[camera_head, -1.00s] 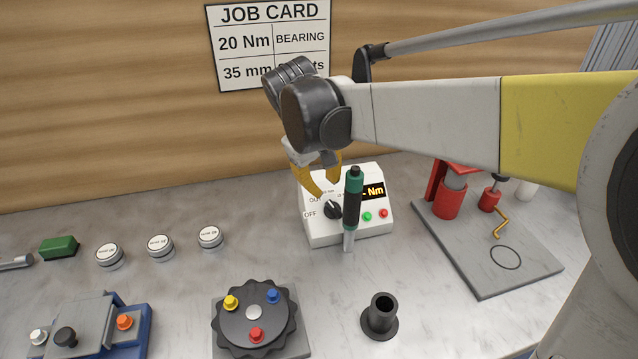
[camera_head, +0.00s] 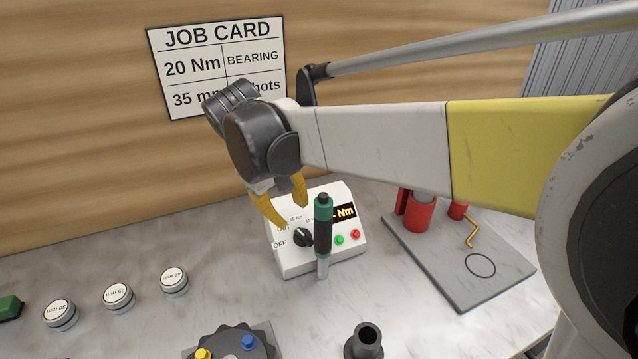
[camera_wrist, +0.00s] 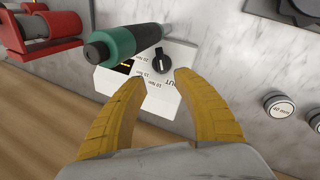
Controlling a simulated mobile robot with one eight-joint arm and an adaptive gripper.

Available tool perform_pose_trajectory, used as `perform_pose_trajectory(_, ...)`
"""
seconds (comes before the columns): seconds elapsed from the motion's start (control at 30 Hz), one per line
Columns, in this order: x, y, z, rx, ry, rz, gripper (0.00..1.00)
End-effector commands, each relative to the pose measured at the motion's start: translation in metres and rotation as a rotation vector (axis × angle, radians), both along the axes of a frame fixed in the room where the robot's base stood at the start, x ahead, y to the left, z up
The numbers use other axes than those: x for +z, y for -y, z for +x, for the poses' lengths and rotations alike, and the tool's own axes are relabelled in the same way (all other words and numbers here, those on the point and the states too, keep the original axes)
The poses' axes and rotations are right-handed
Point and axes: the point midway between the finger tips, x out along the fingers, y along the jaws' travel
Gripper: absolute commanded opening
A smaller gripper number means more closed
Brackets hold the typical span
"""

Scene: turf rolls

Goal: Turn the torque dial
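The black torque dial (camera_head: 303,237) sits on the front of a white control box (camera_head: 293,264). Labels around it include OFF, OUT and Nm settings; I cannot tell its exact setting. The dial also shows in the wrist view (camera_wrist: 162,60), just beyond my fingertips. My gripper (camera_head: 293,214) has yellow fingers spread apart, above and slightly left of the dial in the head view. In the wrist view my gripper (camera_wrist: 161,76) is open and empty, with no visible contact with the dial. The display (camera_head: 344,212) is partly hidden by a green and black driver.
The upright green and black driver (camera_head: 323,238) stands close right of the dial. A job card (camera_head: 190,64) on the wall reads 20 Nm, BEARING. A grey plate (camera_head: 455,265) with red parts is right.

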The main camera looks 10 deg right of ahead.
Motion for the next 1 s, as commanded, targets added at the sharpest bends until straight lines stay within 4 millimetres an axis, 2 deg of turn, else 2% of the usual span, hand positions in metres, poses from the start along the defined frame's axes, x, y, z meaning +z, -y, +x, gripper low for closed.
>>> perform_pose_trajectory(0.5, -0.086, 0.021, 0.017, 0.002, -0.001, 0.0, 0.36)
perform_pose_trajectory(0.7, -0.1, 0.025, 0.021, 0.002, -0.001, 0.0, 0.36)
perform_pose_trajectory(1.0, -0.101, 0.026, 0.021, 0.003, -0.001, -0.001, 0.35)
